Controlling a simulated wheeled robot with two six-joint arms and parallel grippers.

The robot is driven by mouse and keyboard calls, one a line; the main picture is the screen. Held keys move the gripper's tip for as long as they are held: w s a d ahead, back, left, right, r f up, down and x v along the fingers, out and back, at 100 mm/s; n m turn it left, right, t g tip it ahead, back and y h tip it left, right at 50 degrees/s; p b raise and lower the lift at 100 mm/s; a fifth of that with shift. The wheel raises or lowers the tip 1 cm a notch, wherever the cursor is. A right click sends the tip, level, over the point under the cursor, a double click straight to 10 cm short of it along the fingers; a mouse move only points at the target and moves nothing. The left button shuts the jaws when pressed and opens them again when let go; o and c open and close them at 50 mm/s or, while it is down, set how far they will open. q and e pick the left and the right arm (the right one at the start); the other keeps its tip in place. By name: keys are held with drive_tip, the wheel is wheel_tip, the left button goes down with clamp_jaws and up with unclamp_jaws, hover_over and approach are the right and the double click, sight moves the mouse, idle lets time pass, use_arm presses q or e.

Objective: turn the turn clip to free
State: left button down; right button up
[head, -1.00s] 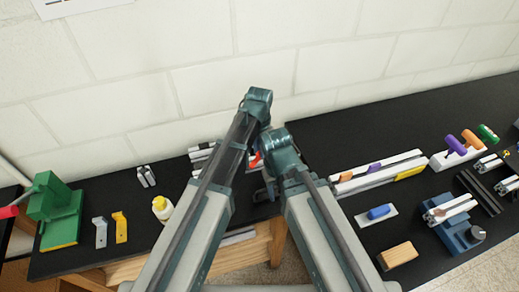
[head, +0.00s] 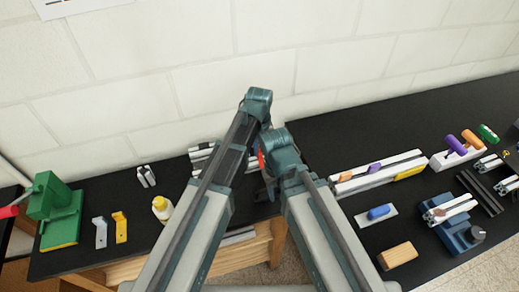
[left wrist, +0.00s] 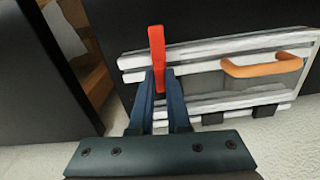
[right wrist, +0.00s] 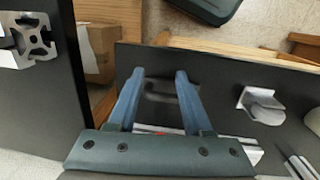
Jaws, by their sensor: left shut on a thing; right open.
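The red turn clip (left wrist: 157,55) stands upright, slightly tilted, across the silver extrusion frame (left wrist: 205,52) in the left wrist view. My left gripper (left wrist: 161,80) is shut on the lower part of the clip. In the head view a small bit of the red clip (head: 261,159) shows between my two arms, which hide most of the frame. My right gripper (right wrist: 156,78) is open, its fingers apart above the black bench top; no thing is held in it. A small red bit also shows behind its palm in the right wrist view.
An orange handle (left wrist: 262,67) is on the frame, to the right of the clip. A green press (head: 55,210) and a yellow-white bottle (head: 162,208) stand on the left. On the right are a long white rail (head: 376,173), a blue-handled block and a wooden block (head: 397,256).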

use_arm(q)
drive_tip(key=shift+n, duration=0.6)
drive_tip(key=c, duration=0.9)
unclamp_jaws()
drive_tip(key=shift+r, duration=0.1)
use_arm(e)
drive_tip(key=shift+r, duration=0.1)
use_arm(q)
wheel_tip(320, 180, up, 14)
drive_tip(key=p, duration=1.3)
drive_tip(key=shift+f+p, duration=0.2)
drive_tip(key=shift+p, duration=0.2)
use_arm(e)
wheel_tip(320, 180, up, 14)
drive_tip(key=shift+f, duration=0.2)
use_arm(q)
drive_tip(key=shift+a, duration=0.1)
